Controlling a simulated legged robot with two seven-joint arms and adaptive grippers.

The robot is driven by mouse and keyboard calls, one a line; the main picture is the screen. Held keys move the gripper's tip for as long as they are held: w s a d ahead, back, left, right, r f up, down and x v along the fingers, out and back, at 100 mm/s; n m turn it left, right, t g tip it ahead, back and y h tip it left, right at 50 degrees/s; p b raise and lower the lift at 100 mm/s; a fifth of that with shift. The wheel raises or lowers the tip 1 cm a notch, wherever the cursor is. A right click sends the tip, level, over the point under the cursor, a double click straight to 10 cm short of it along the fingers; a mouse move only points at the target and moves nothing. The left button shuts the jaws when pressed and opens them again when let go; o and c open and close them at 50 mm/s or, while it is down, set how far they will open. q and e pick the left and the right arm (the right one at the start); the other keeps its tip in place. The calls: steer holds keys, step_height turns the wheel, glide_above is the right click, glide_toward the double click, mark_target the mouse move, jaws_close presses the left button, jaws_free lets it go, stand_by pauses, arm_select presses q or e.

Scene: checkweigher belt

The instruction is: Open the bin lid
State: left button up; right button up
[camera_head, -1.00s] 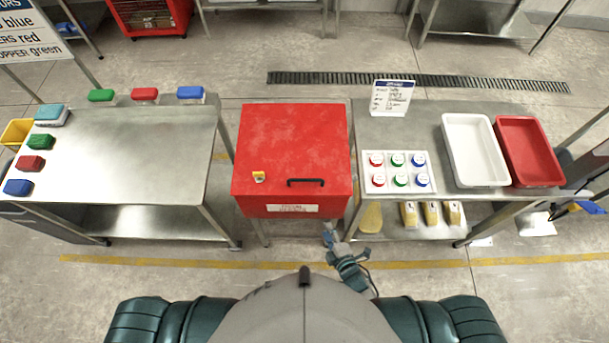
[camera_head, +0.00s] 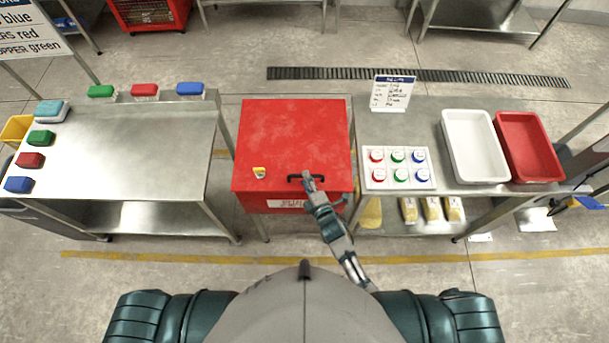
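The red bin (camera_head: 292,140) stands between the two steel tables, and its flat red lid is down. A black bar handle (camera_head: 294,178) lies near the lid's front edge, and a small yellow fitting (camera_head: 259,172) sits to its left. My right gripper (camera_head: 309,179) is at the right end of the handle and covers part of it. Its fingers are too small to tell whether they are open or closed, or whether they touch the handle. A white label (camera_head: 286,203) on the bin's front is partly hidden by my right arm. My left gripper is not in view.
The left table (camera_head: 130,150) has several coloured blocks along its edges. The right table holds a white panel of coloured buttons (camera_head: 397,168), a small sign (camera_head: 392,93), a white tray (camera_head: 474,148) and a red tray (camera_head: 528,148). Yellow items stand on its lower shelf.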

steer(key=shift+x, duration=1.05)
steer(key=shift+w+d+f, duration=0.1)
steer(key=shift+w+d, duration=0.05)
steer(key=shift+w, duration=0.1)
steer(key=shift+c, duration=1.4)
steer(key=shift+s, duration=0.1)
jaws_close()
